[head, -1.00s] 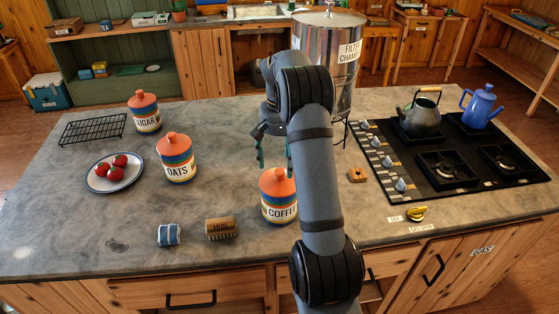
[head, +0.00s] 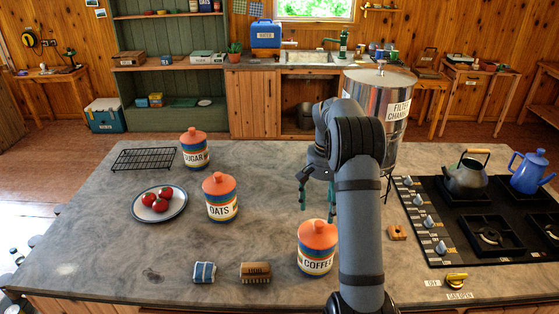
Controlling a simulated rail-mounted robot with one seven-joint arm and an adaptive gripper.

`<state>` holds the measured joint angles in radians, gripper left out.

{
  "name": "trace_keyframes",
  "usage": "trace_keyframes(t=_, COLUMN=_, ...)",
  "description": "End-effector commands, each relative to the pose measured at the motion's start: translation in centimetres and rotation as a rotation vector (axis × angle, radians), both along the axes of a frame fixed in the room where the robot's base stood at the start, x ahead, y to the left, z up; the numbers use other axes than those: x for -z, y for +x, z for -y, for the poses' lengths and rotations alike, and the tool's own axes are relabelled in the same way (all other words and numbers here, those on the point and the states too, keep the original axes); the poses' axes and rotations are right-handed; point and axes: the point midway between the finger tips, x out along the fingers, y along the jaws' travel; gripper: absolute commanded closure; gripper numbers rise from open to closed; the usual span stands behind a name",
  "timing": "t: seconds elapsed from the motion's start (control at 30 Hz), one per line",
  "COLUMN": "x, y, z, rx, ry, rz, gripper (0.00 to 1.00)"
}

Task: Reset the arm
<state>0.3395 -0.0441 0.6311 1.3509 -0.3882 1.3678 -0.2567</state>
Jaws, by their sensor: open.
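My arm rises from the front edge of the island counter (head: 110,225) and bends down at its far end. My gripper (head: 317,212) hangs above the counter, behind the orange-lidded coffee canister (head: 315,258) and in front of the steel filter chamber (head: 395,90). Its green fingers are spread apart with nothing between them. Part of the gripper is hidden behind my arm.
An oats canister (head: 220,207), a sugar canister (head: 195,155), a plate (head: 178,205) of tomatoes and a wire rack (head: 143,159) stand left. A brush (head: 255,272) and a striped roll (head: 204,272) lie at the front. A stove (head: 450,200) with a grey kettle (head: 466,178) and blue pot (head: 527,172) is right.

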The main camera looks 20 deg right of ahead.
Motion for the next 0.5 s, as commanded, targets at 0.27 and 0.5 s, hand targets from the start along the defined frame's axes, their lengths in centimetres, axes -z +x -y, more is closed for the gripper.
trace_keyframes(t=0.27, x=3.1, y=0.0, z=0.0, rx=0.001, ry=0.0, rz=-0.001, gripper=0.31)
trace_keyframes(t=0.5, x=6.2, y=0.0, z=0.0, rx=0.001, ry=0.0, rz=0.0, gripper=0.31)
